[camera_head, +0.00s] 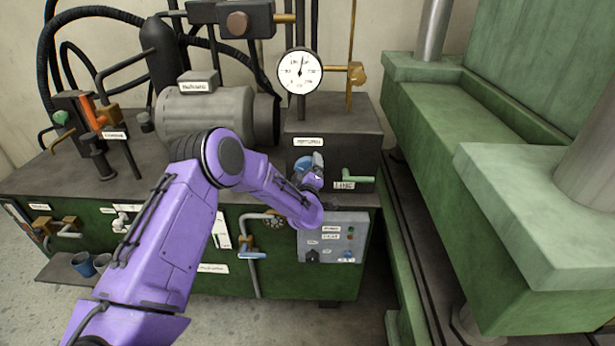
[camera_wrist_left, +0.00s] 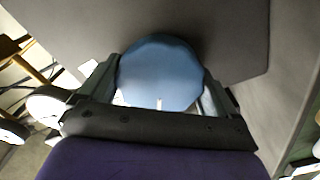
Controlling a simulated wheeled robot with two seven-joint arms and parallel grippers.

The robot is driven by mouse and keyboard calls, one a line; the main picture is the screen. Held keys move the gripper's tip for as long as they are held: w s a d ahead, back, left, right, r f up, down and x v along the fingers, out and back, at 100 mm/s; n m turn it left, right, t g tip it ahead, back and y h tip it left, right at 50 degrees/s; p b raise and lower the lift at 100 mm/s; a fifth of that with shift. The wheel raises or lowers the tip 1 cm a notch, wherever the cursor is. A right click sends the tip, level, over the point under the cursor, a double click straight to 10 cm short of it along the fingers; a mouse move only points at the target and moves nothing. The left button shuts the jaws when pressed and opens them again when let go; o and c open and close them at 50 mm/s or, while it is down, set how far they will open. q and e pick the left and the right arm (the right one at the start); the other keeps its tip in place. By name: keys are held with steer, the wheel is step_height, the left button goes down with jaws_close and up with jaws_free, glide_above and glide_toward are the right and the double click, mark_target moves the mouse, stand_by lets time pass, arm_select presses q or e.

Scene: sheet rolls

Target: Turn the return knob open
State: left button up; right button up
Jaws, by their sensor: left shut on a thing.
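A blue round knob (camera_head: 301,165) sits on the front of the dark block under the pressure gauge. In the left wrist view the knob (camera_wrist_left: 160,72) fills the space between the two fingers, with a small white mark near its lower edge. My left gripper (camera_head: 308,172) is shut on the knob; its fingers (camera_wrist_left: 160,85) touch it on both sides. The wrist partly covers the knob in the head view. Small labels above the knob and beside the green lever are too small to read surely. My right gripper is not in view.
A green lever (camera_head: 358,179) sticks out just right of my gripper. A grey control box (camera_head: 332,238) hangs below it. The gauge (camera_head: 300,71) stands above, the motor (camera_head: 207,115) to the left, and a large green press frame (camera_head: 480,110) to the right.

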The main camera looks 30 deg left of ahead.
arm_select(q)
steer(key=n+b, duration=0.3)
steer(key=n, duration=0.1)
steer(key=shift+f+n+b, duration=0.3)
steer(key=shift+f+b, duration=0.05)
steer(key=shift+b, duration=0.05)
steer(key=n+b, duration=1.1)
steer(key=b, duration=0.1)
steer(key=shift+r+n+b, duration=0.15)
steer(key=shift+n+b, duration=1.05)
steer(key=o, duration=0.7)
steer(key=shift+o, duration=0.2)
steer(key=v, duration=1)
steer(key=shift+s+b, duration=0.25)
steer(key=shift+b, duration=0.05)
steer(key=shift+d, duration=0.15)
